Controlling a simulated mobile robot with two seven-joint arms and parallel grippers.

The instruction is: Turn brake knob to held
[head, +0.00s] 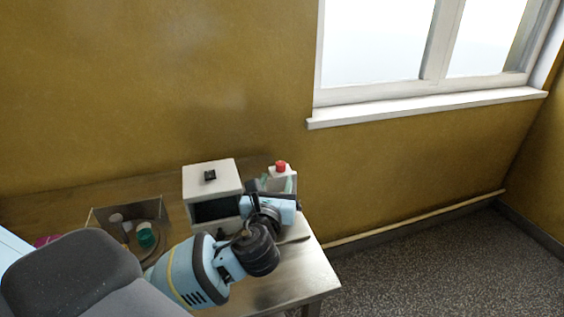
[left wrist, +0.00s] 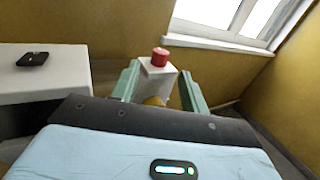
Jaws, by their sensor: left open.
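A small white post (head: 279,172) with a red cap (head: 281,166) stands on the table, right of a larger white box. In the left wrist view the white post (left wrist: 157,75) and red cap (left wrist: 159,57) show between my fingers. A small yellow part (left wrist: 154,101) shows low on the post, mostly hidden by my gripper body; I cannot tell whether it is the brake knob or how it is turned. My left gripper (head: 279,186) is open, its green fingers (left wrist: 159,72) on either side of the post, with no clear contact. My right gripper is out of view.
The white box (head: 226,172) with a black square piece (head: 210,175) on top stands close to the left of the gripper. An open bin (head: 99,216) with small items is farther left. The metal table (head: 310,277) has bare room at its front right.

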